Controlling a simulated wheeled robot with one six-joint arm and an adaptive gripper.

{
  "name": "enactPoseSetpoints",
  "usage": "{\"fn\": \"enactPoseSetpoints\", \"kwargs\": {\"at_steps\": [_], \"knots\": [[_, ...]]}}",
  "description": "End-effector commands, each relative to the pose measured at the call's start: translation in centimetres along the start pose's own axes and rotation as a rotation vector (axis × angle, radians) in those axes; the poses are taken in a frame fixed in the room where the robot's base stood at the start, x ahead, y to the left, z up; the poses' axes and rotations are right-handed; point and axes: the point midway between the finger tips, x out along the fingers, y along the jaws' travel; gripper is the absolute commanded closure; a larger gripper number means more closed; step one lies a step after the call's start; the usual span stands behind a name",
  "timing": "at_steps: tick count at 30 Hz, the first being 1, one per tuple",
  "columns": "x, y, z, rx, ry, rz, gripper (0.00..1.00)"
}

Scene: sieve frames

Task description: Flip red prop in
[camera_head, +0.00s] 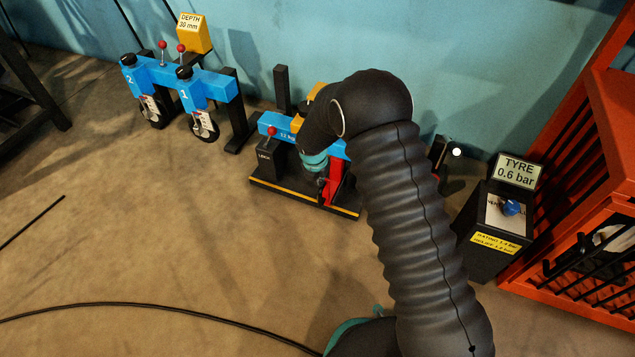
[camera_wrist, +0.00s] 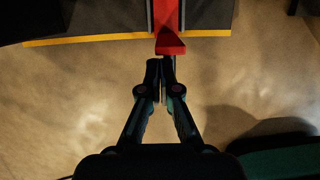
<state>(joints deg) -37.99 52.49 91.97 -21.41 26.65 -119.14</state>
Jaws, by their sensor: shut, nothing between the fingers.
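The red prop (camera_head: 335,179) stands on a dark base plate with a yellow edge stripe, below a blue beam. In the wrist view the prop (camera_wrist: 169,43) shows at the top middle as a red bar with a wider end pointing toward my gripper. My gripper (camera_wrist: 161,76) has its fingertips together, with nothing between them, just below that red end in the picture. I cannot tell whether the tips touch it. In the head view my arm covers the right part of the beam and much of the stand.
A black box with a red-knobbed lever (camera_head: 271,137) stands left of the prop on the base plate (camera_head: 283,196). A "TYRE 0.6 bar" box (camera_head: 487,243) and an orange cage (camera_head: 570,200) stand right. A cable (camera_head: 150,304) crosses the open floor.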

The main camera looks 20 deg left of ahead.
Motion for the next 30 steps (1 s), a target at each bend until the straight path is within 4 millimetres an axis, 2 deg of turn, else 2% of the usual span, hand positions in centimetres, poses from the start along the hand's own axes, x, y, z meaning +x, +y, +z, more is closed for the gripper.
{"fn": "enactPoseSetpoints", "kwargs": {"at_steps": [8,18,30], "knots": [[0.0,0.0,0.1,0.001,0.000,0.000,1.00],[0.6,-0.1,2.8,0.002,0.000,-0.001,1.00],[0.6,-0.4,3.0,0.009,-0.007,0.003,1.00]]}}
